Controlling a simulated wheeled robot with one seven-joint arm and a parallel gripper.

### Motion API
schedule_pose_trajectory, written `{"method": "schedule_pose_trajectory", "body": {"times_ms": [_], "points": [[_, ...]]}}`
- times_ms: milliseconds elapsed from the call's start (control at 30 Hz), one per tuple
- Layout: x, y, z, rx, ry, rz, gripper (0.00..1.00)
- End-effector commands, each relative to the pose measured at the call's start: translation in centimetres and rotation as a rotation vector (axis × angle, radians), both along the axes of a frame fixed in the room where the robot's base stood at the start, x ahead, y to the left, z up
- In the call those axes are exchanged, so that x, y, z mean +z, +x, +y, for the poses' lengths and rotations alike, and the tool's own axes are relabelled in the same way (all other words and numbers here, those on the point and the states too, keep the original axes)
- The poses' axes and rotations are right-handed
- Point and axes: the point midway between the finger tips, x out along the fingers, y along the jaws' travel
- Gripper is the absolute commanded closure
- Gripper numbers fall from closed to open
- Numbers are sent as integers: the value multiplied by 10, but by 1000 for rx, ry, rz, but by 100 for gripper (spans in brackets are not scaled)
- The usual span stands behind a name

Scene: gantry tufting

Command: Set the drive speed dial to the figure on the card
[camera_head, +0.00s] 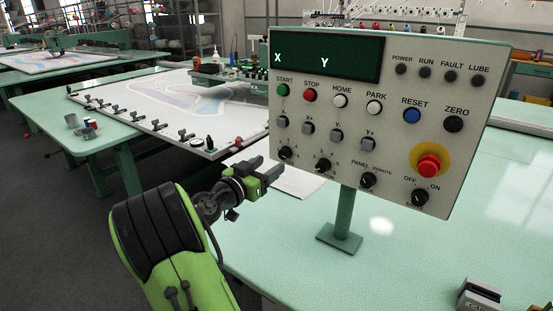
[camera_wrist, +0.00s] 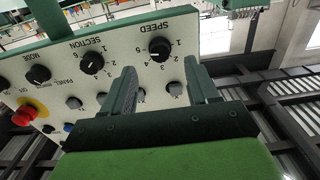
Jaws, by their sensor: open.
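The speed dial (camera_head: 285,153) is a black knob at the lower left of the pale control panel (camera_head: 390,190). In the wrist view the panel is upside down, and the dial (camera_wrist: 159,48) stands under the word SPEED with figures around it. I cannot tell surely which figure it points to. My gripper (camera_head: 268,172) is just left of and below the dial. Its fingers (camera_wrist: 160,68) are apart and empty, with the dial seen beyond the gap between the tips. No card with a readable figure shows.
The section dial (camera_wrist: 91,62) is close beside the speed dial. A red emergency button (camera_head: 429,166) is at the panel's right. The panel stands on a green post (camera_head: 344,212) over a green table (camera_head: 420,265). A grey block (camera_head: 479,296) with partly cut-off lettering is at the lower right.

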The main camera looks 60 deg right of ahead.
Motion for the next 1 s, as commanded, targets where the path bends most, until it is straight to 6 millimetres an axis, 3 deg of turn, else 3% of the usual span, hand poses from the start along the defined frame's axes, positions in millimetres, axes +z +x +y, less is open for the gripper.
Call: {"method": "schedule_pose_trajectory", "body": {"times_ms": [100, 233, 567, 933, 1000], "points": [[1, -6, -28, -5, -1, -1, 41], [0, -8, -47, -3, 0, 0, 41], [0, -9, -54, 1, 0, 2, 41], [0, -9, -54, 0, 1, 1, 96], [0, -9, -54, 0, 1, 2, 96]]}}
